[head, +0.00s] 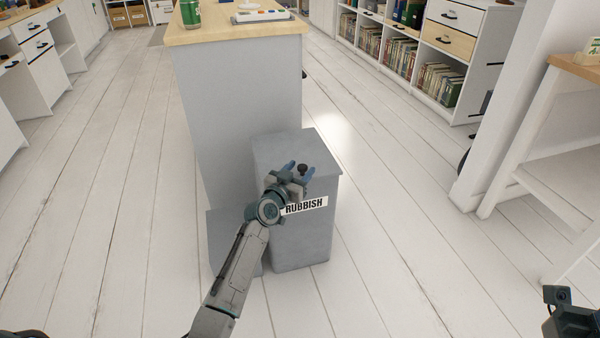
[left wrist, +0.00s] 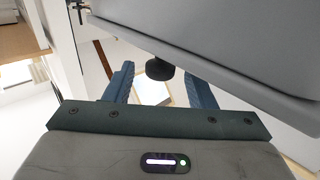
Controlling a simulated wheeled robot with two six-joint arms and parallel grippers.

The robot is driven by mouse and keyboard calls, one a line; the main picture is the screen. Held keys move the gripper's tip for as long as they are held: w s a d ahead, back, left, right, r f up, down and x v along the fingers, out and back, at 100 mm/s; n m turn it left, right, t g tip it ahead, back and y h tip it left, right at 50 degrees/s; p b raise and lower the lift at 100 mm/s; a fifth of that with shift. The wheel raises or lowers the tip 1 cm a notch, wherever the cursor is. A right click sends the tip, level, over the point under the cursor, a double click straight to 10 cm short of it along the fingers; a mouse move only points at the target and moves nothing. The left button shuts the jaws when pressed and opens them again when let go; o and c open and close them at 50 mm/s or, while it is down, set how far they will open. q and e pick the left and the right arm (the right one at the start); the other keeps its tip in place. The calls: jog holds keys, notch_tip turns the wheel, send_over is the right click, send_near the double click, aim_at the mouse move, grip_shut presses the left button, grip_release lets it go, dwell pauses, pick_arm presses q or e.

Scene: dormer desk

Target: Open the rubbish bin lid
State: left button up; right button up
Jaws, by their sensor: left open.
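The grey rubbish bin (head: 301,243) stands on the floor in the head view, with a white RUBBISH label (head: 306,206) on its front. Its flat grey lid (head: 289,147) is down on the bin. A small dark knob (head: 303,168) shows at the lid's front, and the knob also shows in the left wrist view (left wrist: 159,69). My left gripper (head: 296,170) is open at the front of the lid. In the left wrist view its blue fingers (left wrist: 162,84) stand either side of the knob, with gaps between. My right gripper (head: 562,297) is only partly in view at the lower right.
A grey cabinet with a wooden top (head: 232,34) stands right behind the bin, holding a green can (head: 190,14) and a tray (head: 262,16). A white bookshelf (head: 408,62) is at the back right. Bare plank floor (head: 400,230) lies right of the bin.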

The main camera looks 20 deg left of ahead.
pick_arm(q)
jog(key=shift+w, duration=0.3)
